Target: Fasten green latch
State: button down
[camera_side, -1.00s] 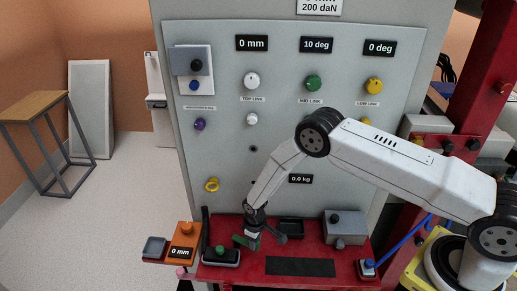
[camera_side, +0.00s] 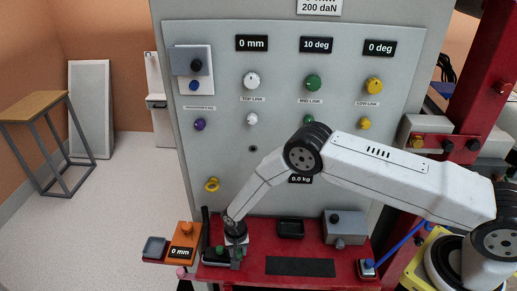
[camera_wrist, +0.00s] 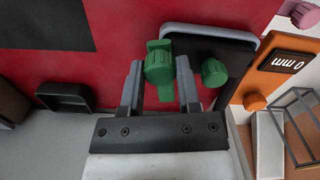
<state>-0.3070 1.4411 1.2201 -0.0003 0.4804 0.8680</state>
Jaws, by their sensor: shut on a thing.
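My gripper (camera_wrist: 159,85) is shut on a green block (camera_wrist: 159,62), with one grey finger on each side of it. In the side view my gripper (camera_side: 236,243) points down at the left part of the red bench, and a bit of green shows low at its tip. The green block is over or at the edge of a black grey-rimmed base (camera_wrist: 235,55); whether they touch I cannot tell. A round green knob (camera_wrist: 214,72) stands on that base, right beside my finger. The base (camera_side: 212,260) and knob (camera_side: 220,250) also show in the side view.
An orange block (camera_side: 182,240) with a "0 mm" display stands left of the base, and a thin black post (camera_side: 206,222) rises behind it. A black tray (camera_side: 290,228) and a grey box (camera_side: 345,225) stand to the right. A black mat (camera_side: 300,267) lies bare in front.

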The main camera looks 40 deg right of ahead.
jog(key=shift+w+a+m, duration=0.3)
jog(key=shift+a+m, duration=0.05)
jog(key=shift+m, duration=0.35)
jog(key=shift+w+a+m, duration=0.25)
jog(key=shift+a+m, duration=0.1)
jog(key=shift+m, duration=0.35)
jog(key=shift+c, duration=1.6)
grip_release()
jog(key=shift+r, duration=0.15)
notch_tip(320, 180, up, 8)
jog(key=shift+f, duration=0.2)
